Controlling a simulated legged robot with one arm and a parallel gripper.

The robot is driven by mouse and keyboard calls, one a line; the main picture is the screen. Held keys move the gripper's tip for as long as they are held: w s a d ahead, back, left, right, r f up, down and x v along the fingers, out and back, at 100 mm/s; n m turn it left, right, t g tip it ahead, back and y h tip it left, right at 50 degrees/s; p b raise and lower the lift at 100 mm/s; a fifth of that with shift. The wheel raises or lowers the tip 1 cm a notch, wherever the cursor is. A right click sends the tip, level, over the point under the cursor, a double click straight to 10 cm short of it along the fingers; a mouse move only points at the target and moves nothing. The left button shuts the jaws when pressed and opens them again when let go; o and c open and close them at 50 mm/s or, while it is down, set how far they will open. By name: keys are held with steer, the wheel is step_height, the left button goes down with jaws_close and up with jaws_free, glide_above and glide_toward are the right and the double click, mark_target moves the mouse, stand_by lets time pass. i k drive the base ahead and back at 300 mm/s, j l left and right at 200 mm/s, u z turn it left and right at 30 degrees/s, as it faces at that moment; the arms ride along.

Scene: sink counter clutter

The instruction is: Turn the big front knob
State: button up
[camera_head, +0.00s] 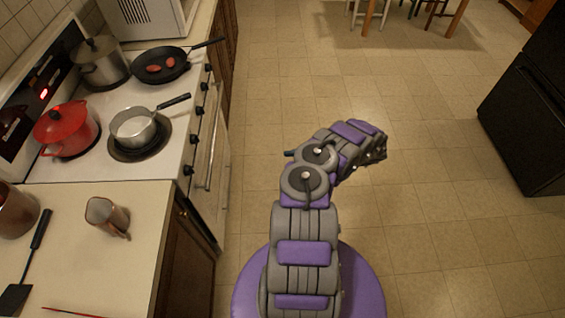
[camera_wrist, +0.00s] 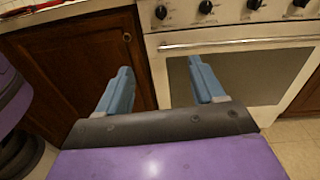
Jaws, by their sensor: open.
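The white stove (camera_head: 60,180) has a row of several black knobs along its front edge; the nearest knob (camera_head: 188,169) is by the counter. In the wrist view, the leftmost knob (camera_wrist: 160,12) and the others line the top of the stove front. I cannot tell which knob is the big one. My gripper (camera_wrist: 160,70) is open and empty, its two blue fingers pointing toward the stove front and the cabinet, apart from the knobs. In the head view, my gripper (camera_head: 378,152) is over the floor, right of the stove.
An oven handle (camera_wrist: 235,42) runs below the knobs. A red pot (camera_head: 66,128), a saucepan (camera_head: 135,128), a frying pan (camera_head: 160,65) and a steel pot (camera_head: 100,62) stand on the stove. A metal cup (camera_head: 106,215) is on the counter. The floor (camera_head: 420,220) is clear.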

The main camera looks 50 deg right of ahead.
mark_target(188, 170)
steer(key=k+l+z, duration=0.1)
steer(key=l+z, duration=0.2)
steer(key=k+l+z, duration=0.1)
steer(key=l+z, duration=0.55)
steer(key=k+l, duration=0.05)
steer(key=l, duration=0.05)
